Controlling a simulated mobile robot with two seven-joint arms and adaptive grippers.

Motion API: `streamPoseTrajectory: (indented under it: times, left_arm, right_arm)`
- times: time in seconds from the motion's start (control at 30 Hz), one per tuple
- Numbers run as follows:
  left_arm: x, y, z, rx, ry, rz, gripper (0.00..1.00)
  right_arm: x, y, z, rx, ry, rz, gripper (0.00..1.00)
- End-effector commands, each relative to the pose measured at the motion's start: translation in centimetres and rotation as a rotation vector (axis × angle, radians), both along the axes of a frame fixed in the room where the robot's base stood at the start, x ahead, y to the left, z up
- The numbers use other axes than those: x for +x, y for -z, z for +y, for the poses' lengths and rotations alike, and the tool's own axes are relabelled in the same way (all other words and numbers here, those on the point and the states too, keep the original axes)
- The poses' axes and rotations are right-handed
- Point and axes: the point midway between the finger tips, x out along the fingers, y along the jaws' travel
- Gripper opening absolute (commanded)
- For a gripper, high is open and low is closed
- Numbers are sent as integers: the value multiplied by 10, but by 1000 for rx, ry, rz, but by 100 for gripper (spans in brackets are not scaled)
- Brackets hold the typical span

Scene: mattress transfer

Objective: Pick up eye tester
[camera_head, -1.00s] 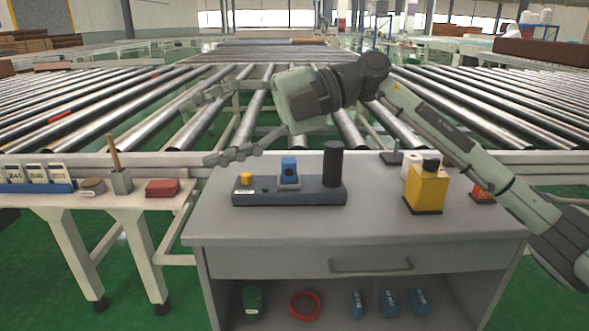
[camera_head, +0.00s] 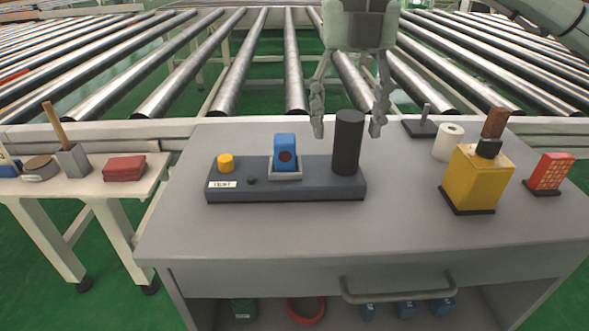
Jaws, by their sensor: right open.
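A dark blue-grey base (camera_head: 290,192) lies on the grey table. It carries a yellow knob (camera_head: 226,163), a blue block with a dark round hole (camera_head: 285,148) in a grey holder, and an upright black cylinder (camera_head: 347,150) at its right end. I cannot tell for sure which of these is the eye tester. My right gripper (camera_head: 347,130) points down, open, with one finger seen on each side of the cylinder's upper part. I cannot tell whether the fingers are around the cylinder or behind it. My left gripper is not in view.
A yellow bottle-like container (camera_head: 478,180), a white roll (camera_head: 449,143) and a red box (camera_head: 549,174) stand at the right of the table (camera_head: 290,235). A side bench holds a grey holder (camera_head: 73,161) and red stack (camera_head: 125,168). Rollers lie behind. The front tabletop is clear.

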Motion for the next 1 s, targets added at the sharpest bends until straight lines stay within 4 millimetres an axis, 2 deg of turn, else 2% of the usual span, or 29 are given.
streamPoseTrajectory:
  times: [0.3, 0.57, 0.67, 1.0]
  left_arm:
    - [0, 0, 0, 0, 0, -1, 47]
    - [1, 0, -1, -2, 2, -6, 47]
    - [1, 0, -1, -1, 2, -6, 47]
    - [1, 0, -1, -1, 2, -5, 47]
  right_arm:
    - [-1, 43, -4, 1, -1, 2, 59]
    - [-1, 49, -4, 1, -1, 1, 59]
    - [-1, 49, -4, 2, -1, 1, 49]
    - [0, 48, -3, 2, -1, 1, 6]
